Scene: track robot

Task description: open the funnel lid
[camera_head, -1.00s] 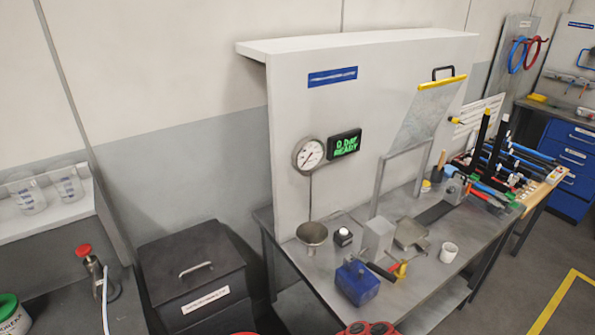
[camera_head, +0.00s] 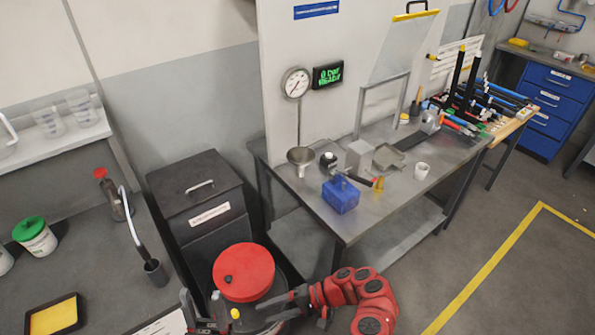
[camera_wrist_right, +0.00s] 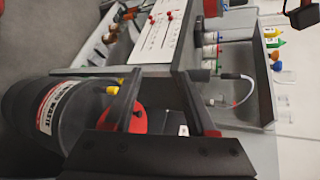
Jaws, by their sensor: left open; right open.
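A round red lid (camera_head: 243,272) with a small black knob lies on a dark drum (camera_head: 262,298) at the lower middle of the head view. In the right wrist view the drum (camera_wrist_right: 60,112) has a white label, and a red part (camera_wrist_right: 134,117) shows beside it. My right gripper (camera_head: 265,309) reaches in from the right, open and empty, close by the drum's near side. Its spread fingers (camera_wrist_right: 160,85) frame the red part in the wrist view, apparently without gripping it. My left gripper (camera_head: 202,306) is at the bottom edge left of the drum, open, partly cut off.
A black bin (camera_head: 195,190) stands behind the drum. A left counter (camera_head: 70,235) carries a green-lidded tub (camera_head: 34,235) and a yellow tray (camera_head: 54,316). Floor at right is clear.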

